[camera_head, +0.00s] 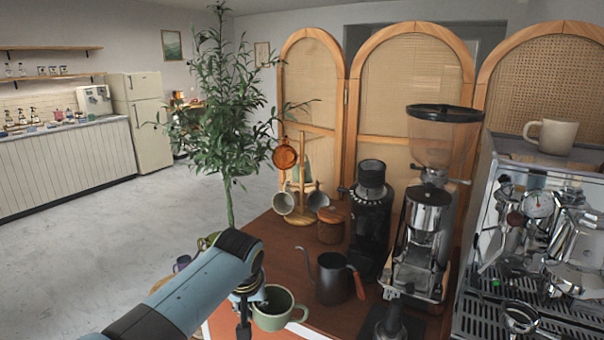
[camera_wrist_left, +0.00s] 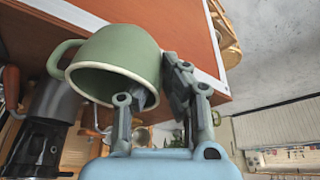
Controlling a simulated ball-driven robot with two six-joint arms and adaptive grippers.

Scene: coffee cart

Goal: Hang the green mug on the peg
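The green mug (camera_head: 272,318) is at the table's near edge in the head view, mouth up, handle to the right. It fills the upper left of the left wrist view (camera_wrist_left: 118,48). My left gripper (camera_wrist_left: 160,90) straddles the mug's wall, one finger inside the mouth and one outside. The fingers appear closed on the wall. In the head view my left gripper (camera_head: 243,312) is partly hidden by my arm. The wooden mug stand (camera_head: 302,150) is farther back, with an orange mug (camera_head: 285,156) and several other cups on its pegs. My right gripper is not seen.
A black kettle (camera_head: 330,280) stands right of the mug, with a wooden-lidded jar (camera_head: 331,226) behind it. Grinders (camera_head: 428,220) and an espresso machine (camera_head: 560,230) fill the right. A leafy plant (camera_head: 225,110) rises left of the stand. Some brown tabletop (camera_head: 275,240) is clear.

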